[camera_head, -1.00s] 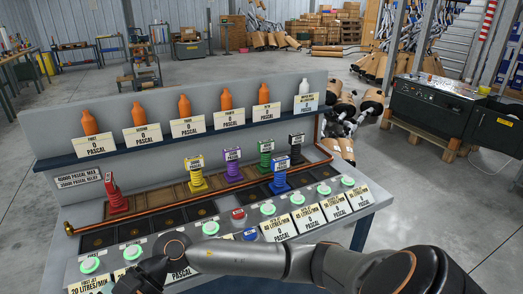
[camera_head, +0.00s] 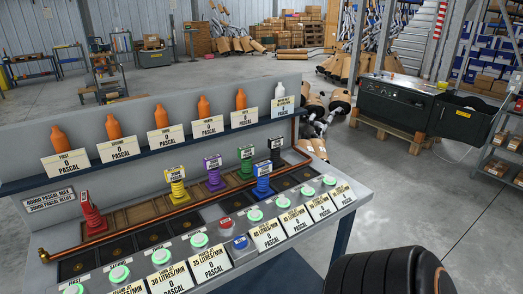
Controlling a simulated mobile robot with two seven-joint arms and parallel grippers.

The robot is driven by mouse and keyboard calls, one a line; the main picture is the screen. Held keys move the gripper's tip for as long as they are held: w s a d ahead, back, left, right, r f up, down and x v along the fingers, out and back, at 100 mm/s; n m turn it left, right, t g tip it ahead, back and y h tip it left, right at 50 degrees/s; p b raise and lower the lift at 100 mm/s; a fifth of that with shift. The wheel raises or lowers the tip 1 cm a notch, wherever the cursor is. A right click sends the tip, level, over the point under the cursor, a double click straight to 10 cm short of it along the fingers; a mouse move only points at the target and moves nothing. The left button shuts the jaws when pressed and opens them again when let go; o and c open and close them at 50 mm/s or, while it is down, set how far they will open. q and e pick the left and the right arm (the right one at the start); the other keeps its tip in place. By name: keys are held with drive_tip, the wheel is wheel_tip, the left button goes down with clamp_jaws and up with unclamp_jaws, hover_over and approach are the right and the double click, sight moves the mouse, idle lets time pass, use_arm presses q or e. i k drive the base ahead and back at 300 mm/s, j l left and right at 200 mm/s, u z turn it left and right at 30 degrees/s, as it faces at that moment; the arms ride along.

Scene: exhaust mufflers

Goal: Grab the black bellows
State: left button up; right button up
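The black bellows (camera_head: 277,153) stands upright near the right end of the bench, with a label on its top. It is behind and right of the blue bellows (camera_head: 263,183) and right of the green bellows (camera_head: 246,161). Nothing of mine touches it. Neither gripper is in view. A dark rounded part, likely of my arm, fills the bottom right corner, well in front of the bench.
A copper pipe (camera_head: 140,224) runs along the row. Lit green buttons (camera_head: 199,240) line the front panel. A shelf with orange bottles (camera_head: 161,116) rises behind.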

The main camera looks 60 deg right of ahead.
sight(273, 144)
drive_tip(key=i+j+z, duration=0.45)
drive_tip(key=j+z, duration=0.1)
drive_tip(key=z, duration=1.8)
drive_tip(key=u, duration=0.45)
drive_tip(key=i+l+u, duration=0.1)
drive_tip(key=u, duration=0.25)
drive_tip(key=l+u, duration=0.25)
drive_tip(key=u, duration=0.15)
drive_tip(key=l+u, duration=0.2)
drive_tip(key=u, duration=0.15)
drive_tip(key=k+l+u, duration=0.1)
drive_tip(key=l+u, duration=0.35)
drive_tip(key=l, duration=0.5)
